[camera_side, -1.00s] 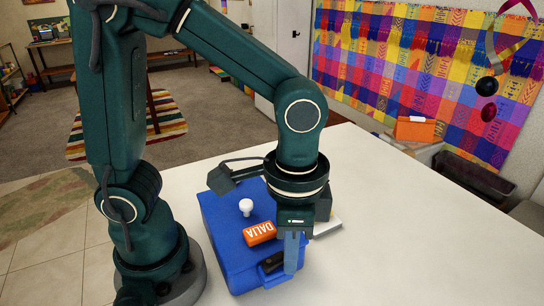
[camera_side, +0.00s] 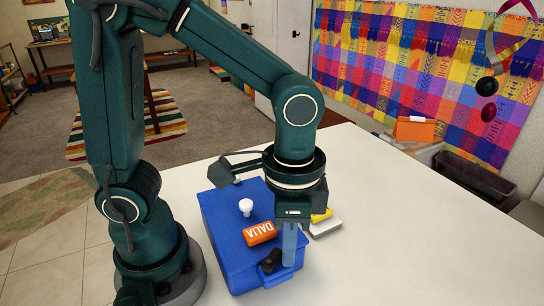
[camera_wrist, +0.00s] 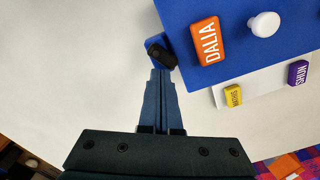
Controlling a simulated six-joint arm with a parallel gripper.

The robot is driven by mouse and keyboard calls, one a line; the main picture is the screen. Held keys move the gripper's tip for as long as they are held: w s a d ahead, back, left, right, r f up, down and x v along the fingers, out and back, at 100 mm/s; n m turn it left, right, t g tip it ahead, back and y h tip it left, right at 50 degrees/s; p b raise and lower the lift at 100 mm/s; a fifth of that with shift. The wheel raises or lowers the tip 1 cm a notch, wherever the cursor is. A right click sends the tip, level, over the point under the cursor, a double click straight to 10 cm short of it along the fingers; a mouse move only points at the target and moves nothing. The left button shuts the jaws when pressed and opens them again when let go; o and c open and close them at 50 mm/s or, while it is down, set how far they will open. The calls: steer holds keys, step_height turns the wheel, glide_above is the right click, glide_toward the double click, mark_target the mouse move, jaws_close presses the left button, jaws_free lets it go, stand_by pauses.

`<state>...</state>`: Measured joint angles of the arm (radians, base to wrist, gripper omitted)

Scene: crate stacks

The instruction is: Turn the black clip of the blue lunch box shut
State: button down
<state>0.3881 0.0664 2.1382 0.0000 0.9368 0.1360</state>
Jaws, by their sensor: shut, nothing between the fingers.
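The blue lunch box (camera_side: 222,228) stands on the white table in the side view; the wrist view shows part of its lid (camera_wrist: 185,12). It has a white knob and an orange DALIA tag (camera_wrist: 206,40) on top. The black clip (camera_side: 270,262) sits on a small blue ledge at the box's near edge; in the wrist view the clip (camera_wrist: 161,55) lies at a slant on that ledge. My gripper (camera_wrist: 160,73) is shut and empty, its fingertips right beside the clip. Whether they touch it, I cannot tell. In the side view my gripper (camera_side: 289,262) points down just right of the clip.
A white box (camera_wrist: 282,88) with a yellow tag (camera_wrist: 234,95) and a purple tag (camera_wrist: 298,73) stands beside the blue box.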

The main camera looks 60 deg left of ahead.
steer(key=shift+a, duration=0.65)
stand_by(0.5)
steer(key=shift+s+a, duration=0.4)
steer(key=shift+a, duration=0.25)
stand_by(1.0)
steer(key=shift+w, duration=0.15)
steer(key=shift+w+r, duration=0.1)
steer(key=shift+w, duration=0.2)
step_height(320, 180, up, 7)
stand_by(0.8)
